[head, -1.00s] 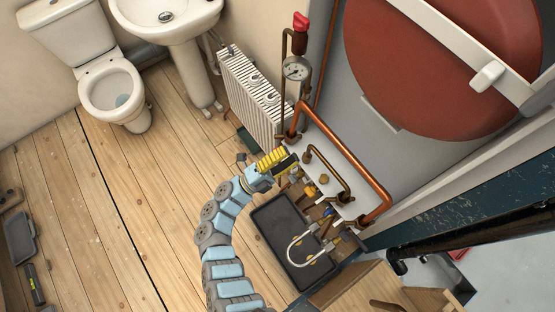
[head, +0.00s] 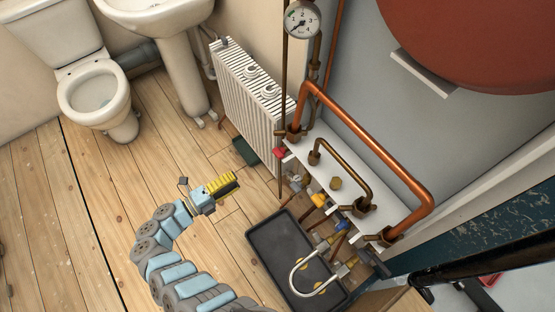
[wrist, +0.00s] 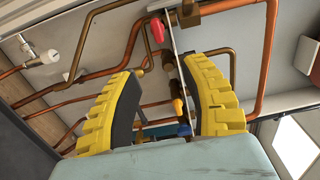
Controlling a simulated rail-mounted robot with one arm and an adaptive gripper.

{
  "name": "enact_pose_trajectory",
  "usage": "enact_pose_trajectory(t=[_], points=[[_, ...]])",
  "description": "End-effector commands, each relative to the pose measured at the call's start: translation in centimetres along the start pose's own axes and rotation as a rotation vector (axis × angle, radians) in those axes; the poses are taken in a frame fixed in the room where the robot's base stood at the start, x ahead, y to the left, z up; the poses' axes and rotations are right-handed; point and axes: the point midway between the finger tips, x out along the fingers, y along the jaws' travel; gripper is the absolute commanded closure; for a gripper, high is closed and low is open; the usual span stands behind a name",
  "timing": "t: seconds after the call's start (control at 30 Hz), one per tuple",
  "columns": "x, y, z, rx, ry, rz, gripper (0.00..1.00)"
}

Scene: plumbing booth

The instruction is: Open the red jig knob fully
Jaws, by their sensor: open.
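The red knob (head: 279,152) sits low at the left end of the white jig board (head: 350,165) in the head view. In the wrist view a red knob (wrist: 157,30) shows beyond the fingertips, near the top centre. My gripper (head: 234,180) has yellow ribbed fingers and is to the left of the jig, apart from it. In the wrist view my gripper (wrist: 160,65) is open, with nothing held between the fingers. Yellow (wrist: 178,107) and blue (wrist: 184,130) knobs show between the fingers, farther off.
Copper pipes (head: 375,155) rise from the jig board. A white radiator (head: 250,95) stands behind it, with a pressure gauge (head: 302,20) above. A black tray (head: 265,240) with a U-shaped pipe (head: 297,268) lies in front. The wooden floor (head: 100,220) at left is mostly clear.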

Motion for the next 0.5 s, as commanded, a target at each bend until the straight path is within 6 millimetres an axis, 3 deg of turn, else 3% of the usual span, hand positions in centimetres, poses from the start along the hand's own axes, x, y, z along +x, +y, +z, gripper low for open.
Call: enact_pose_trajectory(t=[0.23,0.5], points=[[1.1,0.3,0.2,0.002,-0.003,0.008,0.55],[5.8,0.3,0.1,0.004,0.001,0.006,0.55]])
